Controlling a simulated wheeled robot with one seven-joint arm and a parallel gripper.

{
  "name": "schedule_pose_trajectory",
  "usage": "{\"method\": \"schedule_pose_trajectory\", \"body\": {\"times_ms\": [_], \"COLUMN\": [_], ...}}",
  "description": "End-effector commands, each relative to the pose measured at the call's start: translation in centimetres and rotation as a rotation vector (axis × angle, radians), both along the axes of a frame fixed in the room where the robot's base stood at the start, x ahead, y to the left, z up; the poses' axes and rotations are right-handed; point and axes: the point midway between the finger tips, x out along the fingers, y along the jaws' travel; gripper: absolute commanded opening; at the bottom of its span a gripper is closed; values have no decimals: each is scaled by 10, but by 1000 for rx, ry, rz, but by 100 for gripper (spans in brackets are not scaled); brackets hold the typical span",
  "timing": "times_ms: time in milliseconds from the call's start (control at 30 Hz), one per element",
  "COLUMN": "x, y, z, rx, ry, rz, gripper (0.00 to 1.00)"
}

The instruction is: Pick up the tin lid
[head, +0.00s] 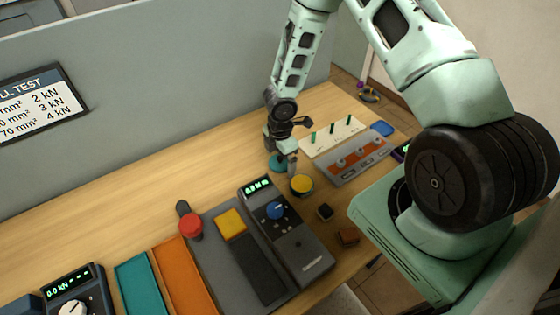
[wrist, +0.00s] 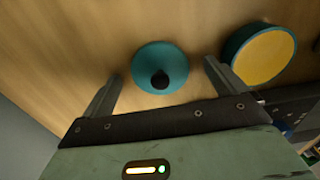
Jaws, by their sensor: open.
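The tin lid (wrist: 176,62) is a round teal disc with a black knob on top. It lies on the wooden bench, and in the head view (head: 277,163) it is partly hidden by my gripper. My gripper (wrist: 161,75) is open and empty, with one finger to the left and one to the right of the lid in the wrist view. In the head view my gripper (head: 287,160) is low over the bench at the lid. I cannot tell whether the fingers touch it. The teal tin (wrist: 229,45) with a yellow inside or contents stands just right of the lid.
The yellow-topped tin also shows in the head view (head: 302,184). A grey meter with a blue knob (head: 285,228) stands in front of it. A white board with green pegs (head: 332,136) and a grey switch panel (head: 353,158) lie to the right. Bare bench lies to the left.

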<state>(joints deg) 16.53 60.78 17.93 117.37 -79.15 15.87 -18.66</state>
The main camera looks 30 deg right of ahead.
Motion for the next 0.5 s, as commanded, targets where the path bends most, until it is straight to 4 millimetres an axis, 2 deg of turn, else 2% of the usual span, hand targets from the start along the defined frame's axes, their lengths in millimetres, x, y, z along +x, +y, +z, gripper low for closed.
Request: {"method": "schedule_pose_trajectory", "body": {"times_ms": [100, 133, 200, 300, 500], "x": [0, 0, 0, 0, 0], "y": [0, 0, 0, 0, 0], "z": [0, 0, 0, 0, 0], "rx": [0, 0, 0, 0, 0], "ry": [0, 0, 0, 0, 0], "rz": [0, 0, 0, 0, -1], "gripper": [97, 91, 72, 49, 49]}}
